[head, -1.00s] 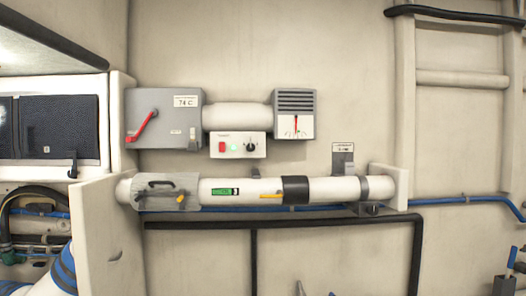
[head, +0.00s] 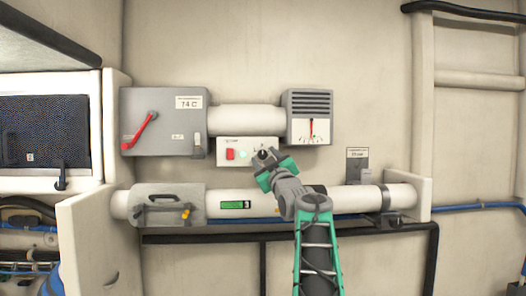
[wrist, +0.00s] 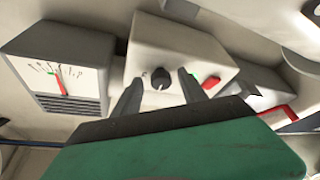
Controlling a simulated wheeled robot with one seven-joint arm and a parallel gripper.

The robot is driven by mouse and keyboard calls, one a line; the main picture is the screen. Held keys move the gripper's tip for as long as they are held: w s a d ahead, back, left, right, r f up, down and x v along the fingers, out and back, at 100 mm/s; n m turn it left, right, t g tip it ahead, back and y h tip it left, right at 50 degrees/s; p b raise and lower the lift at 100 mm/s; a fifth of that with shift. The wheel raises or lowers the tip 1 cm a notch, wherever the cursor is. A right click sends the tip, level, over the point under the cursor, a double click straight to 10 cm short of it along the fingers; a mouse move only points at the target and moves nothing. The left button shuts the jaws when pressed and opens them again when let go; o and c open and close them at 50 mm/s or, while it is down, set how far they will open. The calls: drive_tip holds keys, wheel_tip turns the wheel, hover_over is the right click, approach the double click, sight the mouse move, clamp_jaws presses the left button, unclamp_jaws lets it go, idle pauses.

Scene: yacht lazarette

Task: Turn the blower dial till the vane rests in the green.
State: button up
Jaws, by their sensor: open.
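The blower dial (head: 263,154) is a small black knob on a white control box (head: 236,142) on the wall. In the wrist view the dial (wrist: 160,78) sits between the two fingers of my gripper (wrist: 159,80). The fingers are open, one on each side; whether they touch it I cannot tell. In the head view my gripper (head: 266,160) covers part of the dial. The red vane (head: 311,128) stands near upright on the white gauge under the grey vent (head: 309,101).
A red switch (head: 230,154) and a lit green lamp (head: 243,154) sit beside the dial. A grey box with a red lever (head: 140,132) is at left. A white pipe (head: 340,198) with clamps runs below, under my arm.

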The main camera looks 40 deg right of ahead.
drive_tip(key=shift+w+r, duration=0.15)
drive_tip(key=shift+w, duration=0.15)
drive_tip(key=shift+c, duration=0.3)
clamp_jaws()
